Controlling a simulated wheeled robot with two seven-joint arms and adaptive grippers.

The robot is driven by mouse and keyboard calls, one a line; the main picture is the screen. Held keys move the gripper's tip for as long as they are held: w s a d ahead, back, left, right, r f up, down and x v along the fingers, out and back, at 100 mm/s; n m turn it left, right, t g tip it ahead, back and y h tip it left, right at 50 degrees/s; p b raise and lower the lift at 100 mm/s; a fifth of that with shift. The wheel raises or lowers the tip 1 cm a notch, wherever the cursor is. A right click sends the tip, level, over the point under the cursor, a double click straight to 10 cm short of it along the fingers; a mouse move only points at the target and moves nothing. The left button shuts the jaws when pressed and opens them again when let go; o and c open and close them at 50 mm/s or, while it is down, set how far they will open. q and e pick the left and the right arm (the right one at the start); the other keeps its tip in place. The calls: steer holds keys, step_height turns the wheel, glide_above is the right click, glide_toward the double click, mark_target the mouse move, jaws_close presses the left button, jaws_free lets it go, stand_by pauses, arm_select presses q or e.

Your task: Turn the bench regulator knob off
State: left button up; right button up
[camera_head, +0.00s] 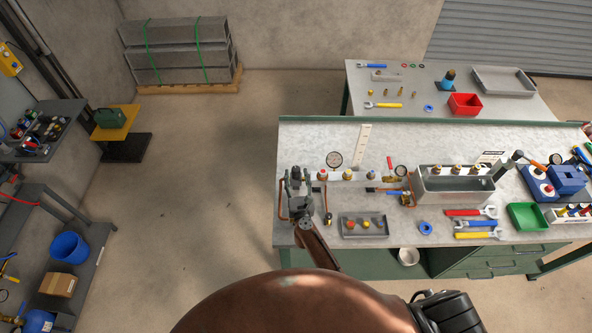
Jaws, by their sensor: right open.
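My right gripper (296,178) is open at the left end of the grey workbench (345,131), with its fingers pointing toward the back of the bench. It is over or close to the copper piping (282,200) there and hides part of it. Whether the fingers touch anything is too small to tell. My left gripper is not in view.
Right of the gripper are a small tray (345,232) with fittings, a second gauge (400,170), an open metal tank (420,190) and several wrenches. A green bin (527,216) and a blue unit (566,178) are farther right. Floor left of the bench is clear.

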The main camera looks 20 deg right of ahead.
steer(key=shift+w+d, duration=0.15)
steer(key=shift+w, duration=0.6)
steer(key=shift+w+d, duration=0.15)
steer(key=shift+w, duration=0.55)
steer(key=shift+c, duration=0.3)
steer(key=c, duration=1.1)
